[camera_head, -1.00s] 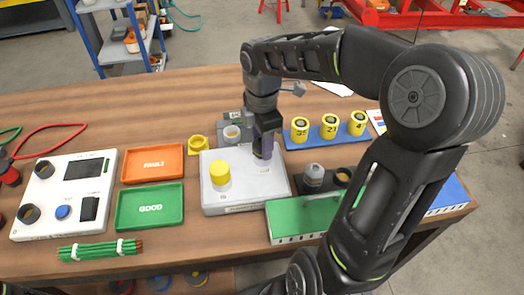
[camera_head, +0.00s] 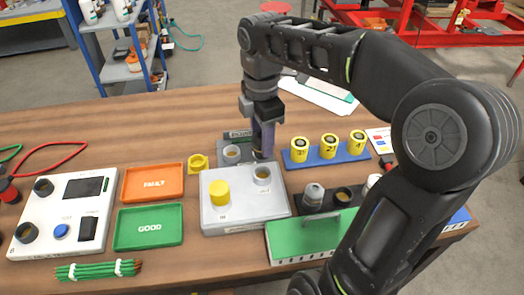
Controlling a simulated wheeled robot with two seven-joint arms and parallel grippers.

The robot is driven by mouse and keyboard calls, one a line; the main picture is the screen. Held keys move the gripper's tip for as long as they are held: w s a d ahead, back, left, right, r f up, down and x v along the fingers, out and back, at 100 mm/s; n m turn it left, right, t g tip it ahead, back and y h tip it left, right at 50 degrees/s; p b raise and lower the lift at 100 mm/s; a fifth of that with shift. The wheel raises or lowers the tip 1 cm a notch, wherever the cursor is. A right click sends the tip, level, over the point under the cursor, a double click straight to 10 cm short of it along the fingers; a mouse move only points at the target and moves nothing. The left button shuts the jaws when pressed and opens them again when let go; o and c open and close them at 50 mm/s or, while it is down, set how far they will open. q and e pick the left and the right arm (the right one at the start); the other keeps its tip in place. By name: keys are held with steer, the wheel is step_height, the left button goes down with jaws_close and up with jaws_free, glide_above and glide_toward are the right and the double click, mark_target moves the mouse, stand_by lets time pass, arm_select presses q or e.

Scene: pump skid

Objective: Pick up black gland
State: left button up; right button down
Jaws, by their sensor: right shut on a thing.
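My right gripper (camera_head: 264,140) is shut above the back edge of the grey box (camera_head: 232,222), just behind its right round socket (camera_head: 262,175). A small dark piece, which I take to be the black gland (camera_head: 259,155), is between its fingertips; the fingers hide most of it. The right socket shows an open top and stands apart from the gripper. A yellow cap (camera_head: 220,192) sits on the box's left position. My left gripper is not in view.
A blue rack (camera_head: 328,154) with several yellow cylinders stands to the right. A black holder (camera_head: 329,203) with a grey fitting and the green panel (camera_head: 310,237) lie in front. The orange FAULT tray (camera_head: 153,197), green GOOD tray (camera_head: 118,240) and white tester (camera_head: 96,232) are left.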

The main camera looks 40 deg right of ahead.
steer(key=shift+r, duration=0.8)
